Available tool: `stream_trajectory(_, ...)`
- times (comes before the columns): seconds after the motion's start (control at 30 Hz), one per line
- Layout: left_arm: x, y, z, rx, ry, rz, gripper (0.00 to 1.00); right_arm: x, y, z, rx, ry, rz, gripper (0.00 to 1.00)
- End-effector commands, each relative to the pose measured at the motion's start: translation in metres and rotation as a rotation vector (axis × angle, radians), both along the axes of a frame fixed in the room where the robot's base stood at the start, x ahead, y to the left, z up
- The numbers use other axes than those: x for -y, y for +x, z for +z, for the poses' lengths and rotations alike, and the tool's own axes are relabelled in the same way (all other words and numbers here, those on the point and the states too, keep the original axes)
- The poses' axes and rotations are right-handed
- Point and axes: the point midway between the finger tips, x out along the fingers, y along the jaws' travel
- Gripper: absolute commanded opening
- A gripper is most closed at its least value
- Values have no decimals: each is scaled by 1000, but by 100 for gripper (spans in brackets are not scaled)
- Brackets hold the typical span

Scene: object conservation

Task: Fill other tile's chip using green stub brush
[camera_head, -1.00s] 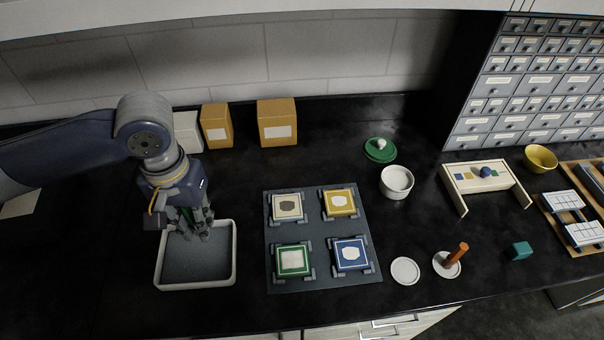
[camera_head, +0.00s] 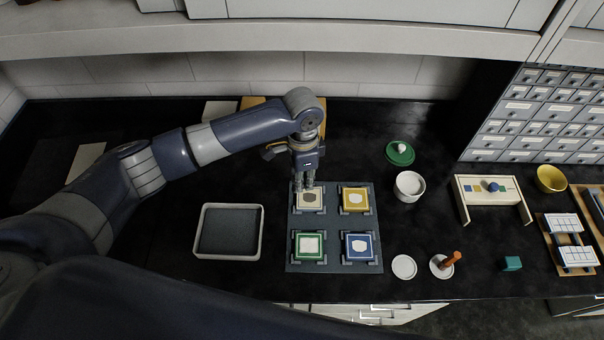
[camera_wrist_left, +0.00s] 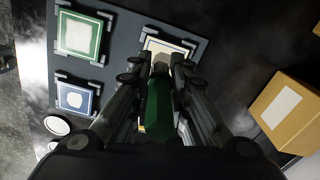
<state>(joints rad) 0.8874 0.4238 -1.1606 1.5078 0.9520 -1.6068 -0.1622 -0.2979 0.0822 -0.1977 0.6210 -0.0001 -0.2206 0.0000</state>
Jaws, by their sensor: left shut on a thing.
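My left gripper (camera_head: 306,184) is shut on the green stub brush (camera_wrist_left: 159,106). Its fingertips are over the upper edge of the cream tile (camera_head: 312,202). That tile has a grey-brown chip patch and is partly covered by the fingers in the wrist view. The brush tip is hidden; I cannot tell if it touches. The yellow tile (camera_head: 356,200) and blue tile (camera_head: 359,247) show white irregular patches. The green tile (camera_head: 309,246) has a pale, nearly square centre. All sit in corner holders on a grey mat (camera_head: 333,222). My right gripper is not in view.
A white tray (camera_head: 199,232) with a dark bed lies left of the mat. To the right are a white pot (camera_head: 409,185), a green lid (camera_head: 400,153), a white disc (camera_head: 404,267) and an orange-brown stick (camera_head: 452,258) on a dish. A cardboard box (camera_wrist_left: 289,113) stands behind.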

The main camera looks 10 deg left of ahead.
Motion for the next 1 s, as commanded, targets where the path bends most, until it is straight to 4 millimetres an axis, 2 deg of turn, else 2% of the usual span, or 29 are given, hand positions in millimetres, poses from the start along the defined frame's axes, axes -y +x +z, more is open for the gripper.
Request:
stream_trajectory(0.57,-1,0,-42,2,1,2,0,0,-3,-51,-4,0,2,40)
stream_trajectory(1.0,0,0,-71,-1,0,3,0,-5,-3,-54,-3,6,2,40)
